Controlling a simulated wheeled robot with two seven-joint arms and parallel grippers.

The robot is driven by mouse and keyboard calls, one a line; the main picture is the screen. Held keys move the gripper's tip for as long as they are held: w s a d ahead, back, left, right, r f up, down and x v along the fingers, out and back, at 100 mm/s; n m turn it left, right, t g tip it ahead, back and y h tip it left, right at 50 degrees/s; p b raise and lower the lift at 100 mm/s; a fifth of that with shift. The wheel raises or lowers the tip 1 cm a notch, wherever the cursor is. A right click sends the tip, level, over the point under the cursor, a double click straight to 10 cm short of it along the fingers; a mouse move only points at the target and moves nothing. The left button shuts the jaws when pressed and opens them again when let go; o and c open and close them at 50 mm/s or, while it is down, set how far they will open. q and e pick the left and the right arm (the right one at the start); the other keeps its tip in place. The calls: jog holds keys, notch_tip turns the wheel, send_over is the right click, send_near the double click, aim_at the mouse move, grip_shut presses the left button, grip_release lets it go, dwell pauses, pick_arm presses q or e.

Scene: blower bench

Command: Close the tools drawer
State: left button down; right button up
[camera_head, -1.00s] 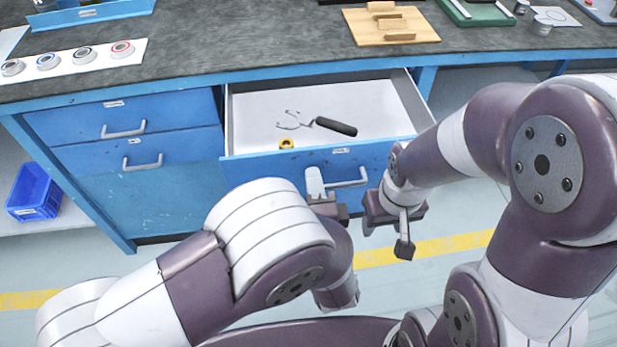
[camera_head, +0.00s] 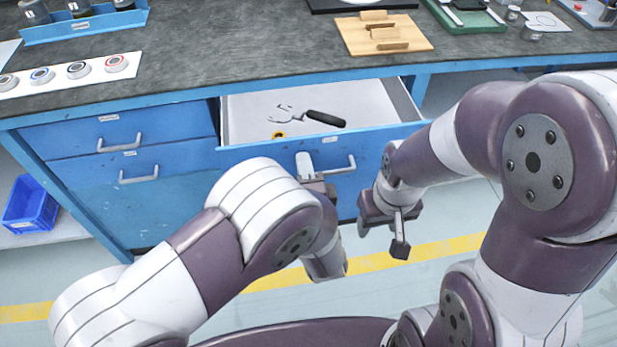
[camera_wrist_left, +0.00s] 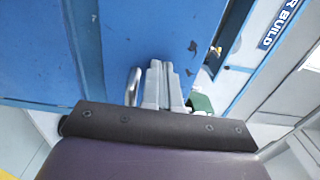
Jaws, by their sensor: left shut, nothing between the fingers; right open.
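The open drawer (camera_head: 355,145) has a blue front and a pale interior. It holds a black-handled tool (camera_head: 325,118) and a small yellow item (camera_head: 279,135). My left gripper (camera_head: 304,163) is shut and empty, with its fingers at the drawer front beside the left end of the metal handle (camera_head: 350,166). In the left wrist view the shut fingers (camera_wrist_left: 161,82) point at the blue panel, with the handle (camera_wrist_left: 133,86) just to their left; exact contact is hard to tell. My right gripper (camera_head: 395,228) is open and empty, right of the drawer front and apart from it.
Two shut drawers (camera_head: 140,150) lie to the left. The grey bench top (camera_head: 230,55) carries a wooden board (camera_head: 385,36), a blue tray (camera_head: 85,28) and several ringed discs on a white strip (camera_head: 75,73). A blue crate (camera_head: 32,203) stands at lower left.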

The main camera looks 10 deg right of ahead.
pick_arm(q)
send_over(293, 129)
jog(key=shift+s+p, duration=0.3)
jog(key=shift+p, duration=0.05)
jog(key=shift+w, duration=0.25)
jog(key=shift+w+r, duration=0.1)
jog(key=shift+r, duration=0.15)
